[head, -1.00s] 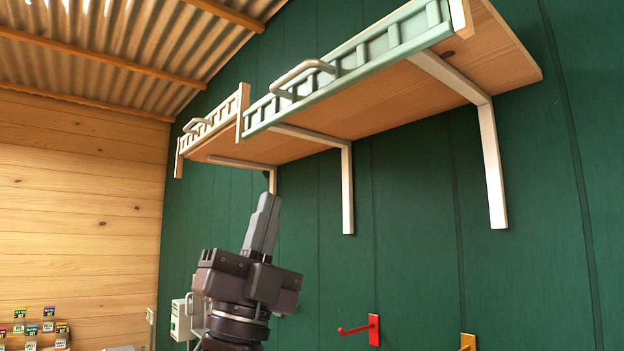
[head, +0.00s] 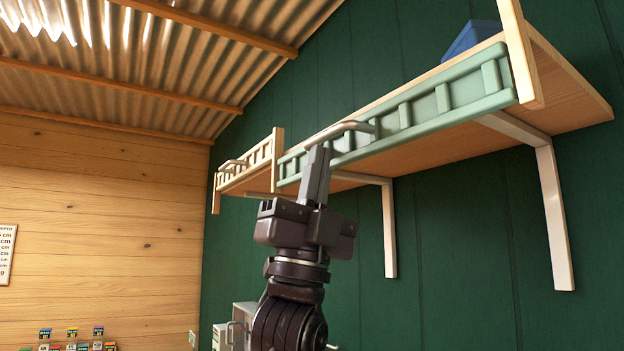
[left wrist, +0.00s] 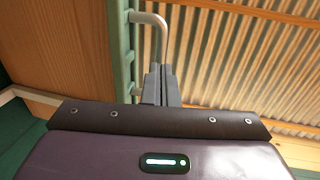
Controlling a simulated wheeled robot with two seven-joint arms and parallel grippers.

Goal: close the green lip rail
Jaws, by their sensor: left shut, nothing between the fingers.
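The green lip rail (head: 425,108) runs along the front edge of the right-hand part of a wooden wall shelf (head: 440,140). It has a pale bar handle (head: 350,127) on its front. My left gripper (head: 319,152) is shut and empty, fingers pointing up, in front of the rail at the handle; it hides part of both. In the left wrist view the shut fingers (left wrist: 159,72) are beside the handle (left wrist: 160,25) and the rail (left wrist: 121,55). I cannot tell if they touch. My right gripper is not in view.
A pale wooden rail (head: 245,168) with its own handle fronts the shelf's left part. A blue object (head: 472,38) sits on the shelf at right. White brackets (head: 552,215) hang below. The corrugated ceiling (head: 180,70) slopes above. Room in front of the rail is open.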

